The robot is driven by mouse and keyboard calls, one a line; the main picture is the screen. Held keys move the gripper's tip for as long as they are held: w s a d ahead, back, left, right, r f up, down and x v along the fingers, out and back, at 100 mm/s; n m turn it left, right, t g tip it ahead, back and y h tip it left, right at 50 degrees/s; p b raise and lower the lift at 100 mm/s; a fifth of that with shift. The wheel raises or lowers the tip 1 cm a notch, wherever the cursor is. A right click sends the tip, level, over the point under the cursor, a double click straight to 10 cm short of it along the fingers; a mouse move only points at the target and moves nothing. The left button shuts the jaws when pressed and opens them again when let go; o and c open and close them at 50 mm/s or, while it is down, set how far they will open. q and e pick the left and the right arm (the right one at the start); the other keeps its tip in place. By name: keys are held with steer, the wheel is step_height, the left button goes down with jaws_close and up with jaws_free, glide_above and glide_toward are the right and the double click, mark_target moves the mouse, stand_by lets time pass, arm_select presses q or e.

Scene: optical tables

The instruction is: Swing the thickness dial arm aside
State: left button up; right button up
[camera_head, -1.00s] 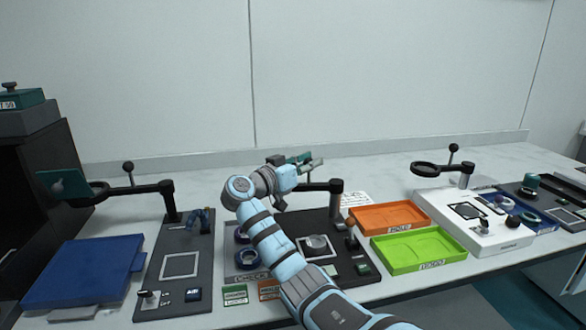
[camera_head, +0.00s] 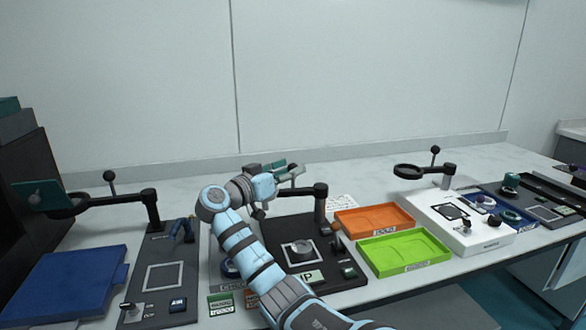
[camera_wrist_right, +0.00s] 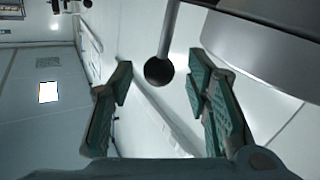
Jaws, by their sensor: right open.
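The thickness dial arm (camera_head: 307,191) is a black bar on a short post on the dark middle station (camera_head: 328,270). It reaches left from the post, and its left part is hidden behind my right gripper (camera_head: 289,172). My right gripper is open, with teal finger pads, just above the arm. In the right wrist view a black ball knob (camera_wrist_right: 158,71) on a thin stem sits between the spread fingers (camera_wrist_right: 165,108), apart from both pads. A large pale round part (camera_wrist_right: 265,50) fills the upper right there.
Orange (camera_head: 374,219) and green (camera_head: 404,250) trays lie right of the station, with a white instrument (camera_head: 454,220) beyond. Two similar ball-topped arms stand at the left (camera_head: 118,197) and right (camera_head: 424,170). A blue tray (camera_head: 72,282) lies at far left. The bench behind is clear.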

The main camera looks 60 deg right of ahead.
steer(key=w+a, duration=0.1)
steer(key=a, duration=0.8)
steer(key=shift+w+a, duration=0.3)
steer(key=shift+a, duration=0.1)
steer(key=shift+r, duration=0.15)
step_height(320, 180, up, 5)
steer(key=p, duration=0.5)
step_height(320, 180, up, 5)
steer(key=p, duration=0.3)
